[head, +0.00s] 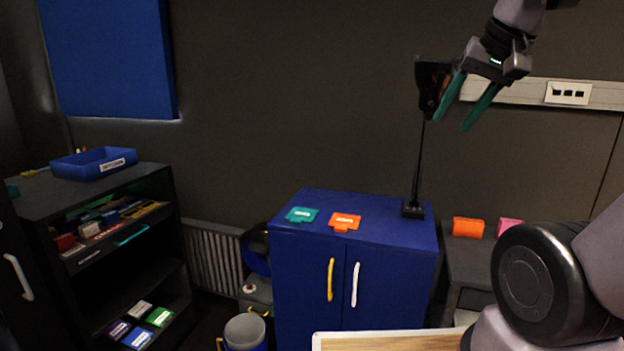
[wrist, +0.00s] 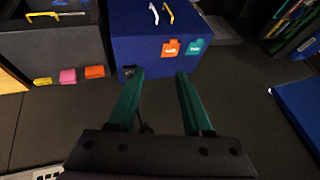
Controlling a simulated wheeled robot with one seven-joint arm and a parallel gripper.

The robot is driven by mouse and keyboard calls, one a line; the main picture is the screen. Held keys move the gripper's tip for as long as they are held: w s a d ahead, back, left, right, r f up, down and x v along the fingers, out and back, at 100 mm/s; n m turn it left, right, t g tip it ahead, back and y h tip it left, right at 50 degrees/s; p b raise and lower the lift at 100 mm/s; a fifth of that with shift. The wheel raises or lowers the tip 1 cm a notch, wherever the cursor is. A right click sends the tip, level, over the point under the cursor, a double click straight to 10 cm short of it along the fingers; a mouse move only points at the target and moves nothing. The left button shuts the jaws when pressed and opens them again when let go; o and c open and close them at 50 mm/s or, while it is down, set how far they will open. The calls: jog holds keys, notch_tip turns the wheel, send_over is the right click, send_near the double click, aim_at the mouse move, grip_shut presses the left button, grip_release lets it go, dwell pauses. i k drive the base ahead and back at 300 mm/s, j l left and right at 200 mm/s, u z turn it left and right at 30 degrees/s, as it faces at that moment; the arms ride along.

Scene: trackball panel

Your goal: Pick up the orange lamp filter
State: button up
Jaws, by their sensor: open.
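The orange lamp filter (head: 344,221) lies flat on top of the blue cabinet, a flat tabbed piece with a white label. A teal filter (head: 302,214) of similar shape lies to its left. In the wrist view the orange filter (wrist: 171,48) and the teal filter (wrist: 195,46) lie on the cabinet top, beyond the fingertips. My gripper (head: 456,114) is high above the cabinet, to the right of the filter in the head view, with green fingers spread and empty. The gripper also shows in the wrist view (wrist: 160,75).
A black lamp (head: 412,208) stands at the right of the blue cabinet (head: 310,270) top, its head near my gripper. Orange (head: 467,227) and pink (head: 509,227) items sit on a dark unit at right. A dark shelf with a blue tray (head: 93,163) stands left.

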aim_at(341, 222)
jog(key=i+j+z, duration=0.1)
jog(key=i+j, duration=0.9)
jog(key=i, duration=0.15)
